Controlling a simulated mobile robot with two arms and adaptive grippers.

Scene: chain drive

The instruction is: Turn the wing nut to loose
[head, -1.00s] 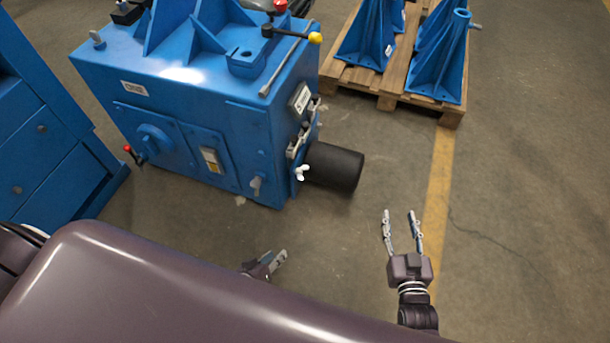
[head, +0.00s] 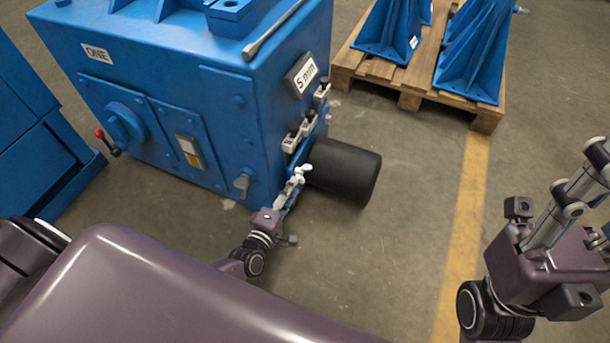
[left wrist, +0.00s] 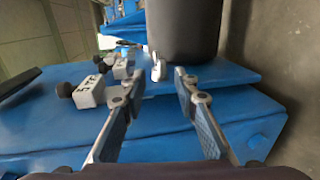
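The white wing nut (head: 305,169) is on the right side of the blue machine, beside the black cylinder's near end. My left gripper (head: 296,182) reaches up to it from below. In the left wrist view, the wing nut (left wrist: 157,68) stands between and just beyond the two fingertips. These fingers are apart, with a gap on each side of the nut, and no contact shows. My right gripper (head: 598,190) is at the right edge with its fingertips cut off. Its visible finger parts are apart, and it is far from the nut.
The black cylinder (head: 345,172) juts right from the blue machine (head: 200,90). White labelled blocks (left wrist: 90,90) sit left of the left fingers. A wooden pallet (head: 410,95) with blue brackets stands at the back right. The floor between cylinder and right gripper is clear.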

